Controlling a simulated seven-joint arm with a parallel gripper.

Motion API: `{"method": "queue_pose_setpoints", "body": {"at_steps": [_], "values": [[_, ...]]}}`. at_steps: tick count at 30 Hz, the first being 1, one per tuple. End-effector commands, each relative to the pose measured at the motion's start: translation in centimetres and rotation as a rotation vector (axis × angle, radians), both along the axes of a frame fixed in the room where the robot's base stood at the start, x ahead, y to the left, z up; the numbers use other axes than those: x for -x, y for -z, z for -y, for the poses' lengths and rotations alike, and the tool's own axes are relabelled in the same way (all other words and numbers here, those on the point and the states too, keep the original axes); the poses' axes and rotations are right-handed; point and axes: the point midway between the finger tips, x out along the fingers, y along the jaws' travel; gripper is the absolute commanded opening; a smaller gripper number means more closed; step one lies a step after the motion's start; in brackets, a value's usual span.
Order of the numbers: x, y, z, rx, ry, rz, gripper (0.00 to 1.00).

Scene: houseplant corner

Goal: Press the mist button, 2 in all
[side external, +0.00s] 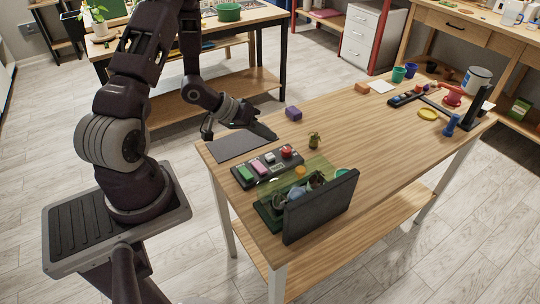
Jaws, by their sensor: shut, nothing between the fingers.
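A dark button panel (266,172) lies near the left end of the wooden table. It carries a green button (245,173), a pink button (259,166), a pale button (270,158) and a red button (287,152). Any labels are too small to read, so I cannot tell which is the mist button. My gripper (268,132) is shut and empty. It is above the table's back left part, behind the panel and apart from it. No button appears touched.
A grey mat (238,147) lies below my gripper. A purple block (293,113) and a small olive item (314,141) stand nearby. The table's middle is clear.

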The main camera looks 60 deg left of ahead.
Motion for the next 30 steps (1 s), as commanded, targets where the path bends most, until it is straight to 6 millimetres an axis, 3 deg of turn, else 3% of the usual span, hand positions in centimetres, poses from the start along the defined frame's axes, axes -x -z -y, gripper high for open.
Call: {"method": "queue_pose_setpoints", "body": {"at_steps": [3, 10, 30], "values": [[0.1, 1.8, 0.1, -0.001, 0.002, -0.003, 0.00], [0.0, 3.8, 0.0, -0.001, 0.000, 0.000, 0.00], [0.0, 4.2, 0.0, -0.003, 0.000, -0.001, 0.00]]}}
